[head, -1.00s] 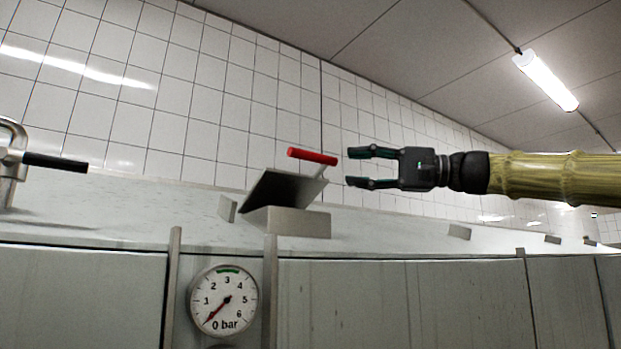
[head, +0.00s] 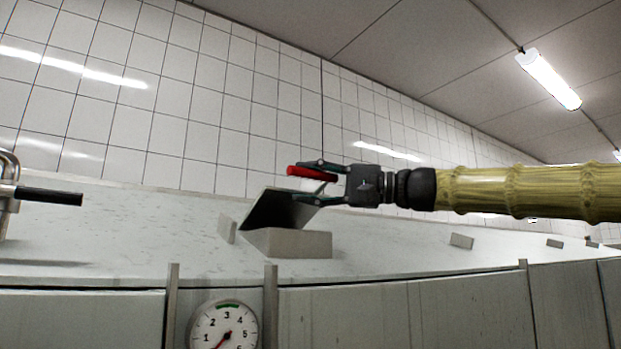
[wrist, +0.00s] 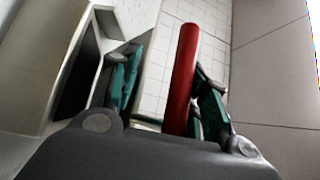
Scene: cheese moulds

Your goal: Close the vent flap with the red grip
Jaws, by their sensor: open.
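The vent flap (head: 277,209) is a dark grey plate standing tilted open above a pale box-like base (head: 290,243) on the counter. Its red grip (head: 305,171), a short bar, sits at the flap's upper edge. My gripper (head: 317,182) has reached the grip from the right and is open, with its fingers at the grip's right end. In the wrist view the red grip (wrist: 181,75) runs up between the two fingers, nearer the right one, and its lower end is hidden behind the gripper body. The dark opening shows at the left.
A round pressure gauge (head: 224,328) is on the counter front below the flap. A metal fitting with a black handle (head: 48,195) stands at the far left. Small grey blocks (head: 461,241) lie along the counter. The space above the flap is clear up to the tiled wall.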

